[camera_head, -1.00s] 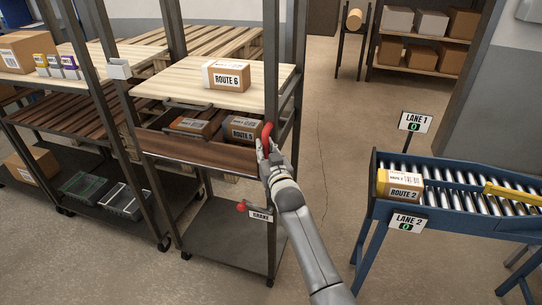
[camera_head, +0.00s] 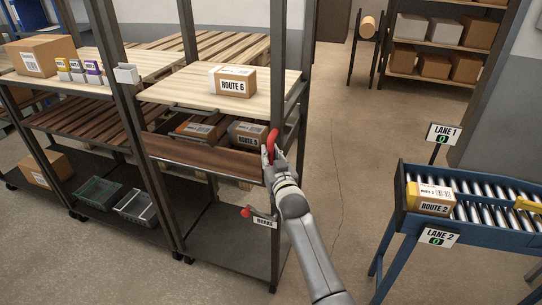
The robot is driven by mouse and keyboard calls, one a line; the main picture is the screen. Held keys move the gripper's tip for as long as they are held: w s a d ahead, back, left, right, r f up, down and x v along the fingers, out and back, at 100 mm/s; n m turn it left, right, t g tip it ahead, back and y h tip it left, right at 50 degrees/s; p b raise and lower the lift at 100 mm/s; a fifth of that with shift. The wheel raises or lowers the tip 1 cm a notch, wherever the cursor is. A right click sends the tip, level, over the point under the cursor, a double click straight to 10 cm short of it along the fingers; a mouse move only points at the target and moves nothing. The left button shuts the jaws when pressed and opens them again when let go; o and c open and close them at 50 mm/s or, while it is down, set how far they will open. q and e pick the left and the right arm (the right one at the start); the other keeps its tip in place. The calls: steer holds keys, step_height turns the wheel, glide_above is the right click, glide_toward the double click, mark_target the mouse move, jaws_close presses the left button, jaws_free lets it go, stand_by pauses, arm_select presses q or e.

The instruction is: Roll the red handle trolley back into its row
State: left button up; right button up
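The trolley has a pale wooden top (camera_head: 180,92), a brown middle shelf and a dark bottom deck (camera_head: 225,240). Its red handle (camera_head: 272,140) is at the right front post. My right gripper (camera_head: 269,153) is at the handle, with its fingers around it, and looks shut on it; the fingertips are partly hidden. A red-knobbed brake lever (camera_head: 246,212) sits low at the trolley's front, beside a BRAKE sign (camera_head: 264,222). A ROUTE 6 box (camera_head: 233,81) stands on top, and a ROUTE 5 box (camera_head: 248,133) is inside below. My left gripper is not in view.
A similar rack with a brown box (camera_head: 40,56) and grey bins (camera_head: 137,207) stands close on the left. A blue roller conveyor (camera_head: 455,228) with a ROUTE 2 box (camera_head: 430,198) is on the right. Bare floor (camera_head: 345,160) lies between trolley and conveyor.

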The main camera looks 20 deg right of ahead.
steer(key=o, duration=0.4)
steer(key=shift+w+a, duration=0.15)
steer(key=shift+a, duration=0.2)
steer(key=shift+o, duration=0.2)
steer(key=shift+d, duration=0.15)
steer(key=shift+s, duration=0.65)
steer(key=s, duration=1)
steer(key=shift+s, duration=0.4)
